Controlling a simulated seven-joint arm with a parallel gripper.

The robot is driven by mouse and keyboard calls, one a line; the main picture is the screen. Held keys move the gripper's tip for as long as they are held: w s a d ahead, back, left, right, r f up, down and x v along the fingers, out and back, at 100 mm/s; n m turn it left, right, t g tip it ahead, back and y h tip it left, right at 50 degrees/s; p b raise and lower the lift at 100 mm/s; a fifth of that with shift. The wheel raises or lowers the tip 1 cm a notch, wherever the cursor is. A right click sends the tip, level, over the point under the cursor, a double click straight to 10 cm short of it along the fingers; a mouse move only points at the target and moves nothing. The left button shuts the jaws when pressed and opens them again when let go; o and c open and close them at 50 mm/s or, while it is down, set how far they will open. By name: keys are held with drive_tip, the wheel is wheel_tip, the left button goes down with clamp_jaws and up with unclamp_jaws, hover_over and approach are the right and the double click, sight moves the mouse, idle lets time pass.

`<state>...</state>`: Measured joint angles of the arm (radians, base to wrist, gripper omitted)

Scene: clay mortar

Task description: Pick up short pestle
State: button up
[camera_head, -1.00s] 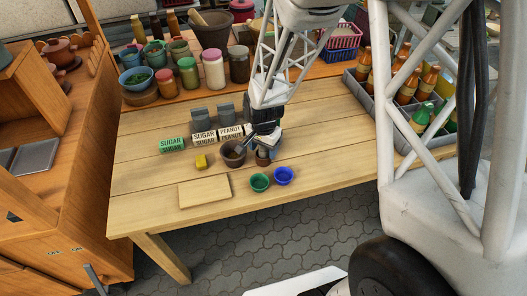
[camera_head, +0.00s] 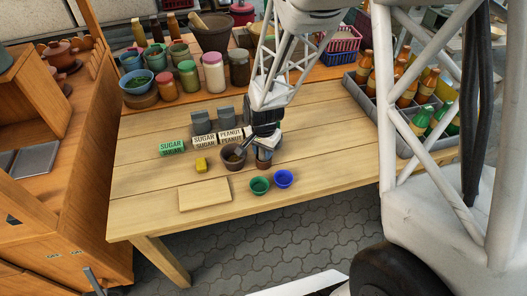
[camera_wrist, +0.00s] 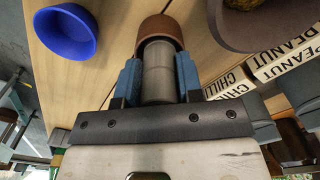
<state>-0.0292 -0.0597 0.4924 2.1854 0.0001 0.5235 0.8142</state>
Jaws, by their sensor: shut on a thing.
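The short pestle (camera_wrist: 158,72) is a grey cylinder in the wrist view, between the two blue fingers of my gripper (camera_wrist: 158,80). My gripper is shut on it. The pestle's far end meets a small reddish-brown cup (camera_wrist: 163,30); how deep it sits inside is hidden. In the head view my gripper (camera_head: 264,146) is above this cup (camera_head: 263,161), just right of the brown clay mortar (camera_head: 233,157). The mortar also shows at the upper right of the wrist view (camera_wrist: 262,30), with rough yellowish contents.
A green bowl (camera_head: 260,186) and a blue bowl (camera_head: 283,178) stand in front of the cup. Sugar and peanut label blocks (camera_head: 204,140) stand behind the mortar. Table at right is clear up to the bottle crate (camera_head: 392,112).

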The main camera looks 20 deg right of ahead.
wheel_tip(320, 180, up, 10)
drive_tip(key=shift+f, duration=0.15)
idle(0.4)
drive_tip(key=shift+a, duration=0.1)
idle(0.5)
drive_tip(key=w+a, duration=0.2)
drive_tip(key=a, duration=0.7)
drive_tip(key=shift+w+a, duration=0.2)
drive_tip(key=shift+w, duration=0.05)
idle(0.3)
drive_tip(key=shift+f, duration=3.35)
drive_tip(key=shift+f, duration=0.35)
drive_tip(key=shift+f, duration=0.75)
